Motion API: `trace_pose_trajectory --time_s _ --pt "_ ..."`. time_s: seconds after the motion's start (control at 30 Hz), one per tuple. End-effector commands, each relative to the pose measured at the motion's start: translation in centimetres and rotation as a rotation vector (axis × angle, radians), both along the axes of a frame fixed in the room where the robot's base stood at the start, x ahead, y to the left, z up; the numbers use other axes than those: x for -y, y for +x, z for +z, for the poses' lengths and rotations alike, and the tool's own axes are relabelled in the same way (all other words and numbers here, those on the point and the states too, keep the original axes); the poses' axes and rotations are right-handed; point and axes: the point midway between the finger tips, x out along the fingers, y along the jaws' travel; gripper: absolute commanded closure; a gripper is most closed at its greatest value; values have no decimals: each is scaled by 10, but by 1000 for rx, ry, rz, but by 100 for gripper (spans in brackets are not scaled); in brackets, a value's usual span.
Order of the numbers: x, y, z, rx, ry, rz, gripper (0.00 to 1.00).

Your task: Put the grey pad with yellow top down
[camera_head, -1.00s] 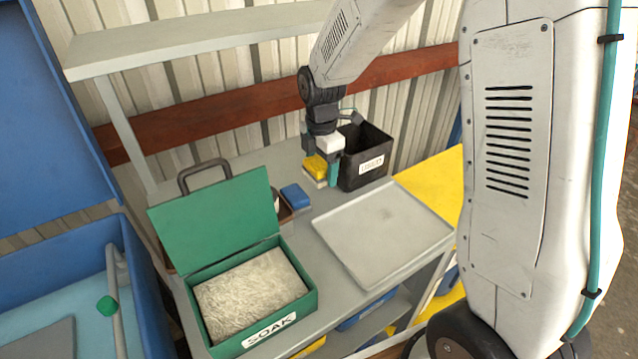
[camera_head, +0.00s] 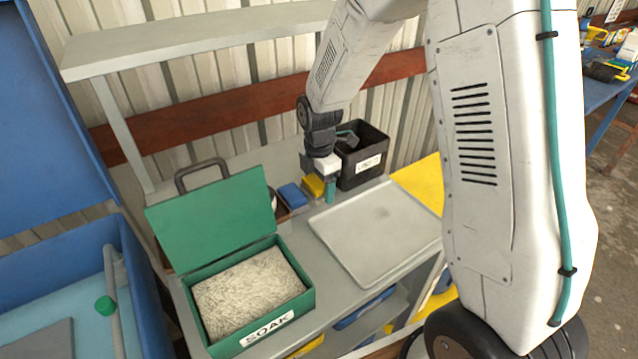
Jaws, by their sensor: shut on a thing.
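The pad with the yellow top (camera_head: 313,186) is at the back of the grey bench, between a blue block and a black bin. My gripper (camera_head: 322,184) points down and is shut on the pad. The gripper's fingers and wrist hide part of the pad, and its grey part is hardly visible. I cannot tell whether the pad touches the bench top.
The blue block (camera_head: 292,195) lies just left of the pad. The labelled black bin (camera_head: 362,166) stands close on the right. A grey tray (camera_head: 378,232) lies in front. An open green box (camera_head: 306,304) marked SOAK stands front left. A shelf (camera_head: 200,37) spans above.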

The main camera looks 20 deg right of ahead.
Motion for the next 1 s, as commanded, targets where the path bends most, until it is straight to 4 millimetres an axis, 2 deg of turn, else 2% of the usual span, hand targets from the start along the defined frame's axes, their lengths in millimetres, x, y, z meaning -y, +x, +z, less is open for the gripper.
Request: trace_pose_trajectory --time_s 0.17,0.2,0.27,0.3,0.67,0.77,1.0 --pt "0 -3 -12 -8 -1 0 49" --pt "0 -3 -12 -8 -1 0 25" --pt "0 -4 -12 -8 -1 1 8" --pt "0 -4 -13 -9 -1 1 6" --pt "1 -5 -7 -11 0 0 6" --pt "1 -4 7 -10 -1 0 6" --pt "0 -2 54 -4 0 0 6"
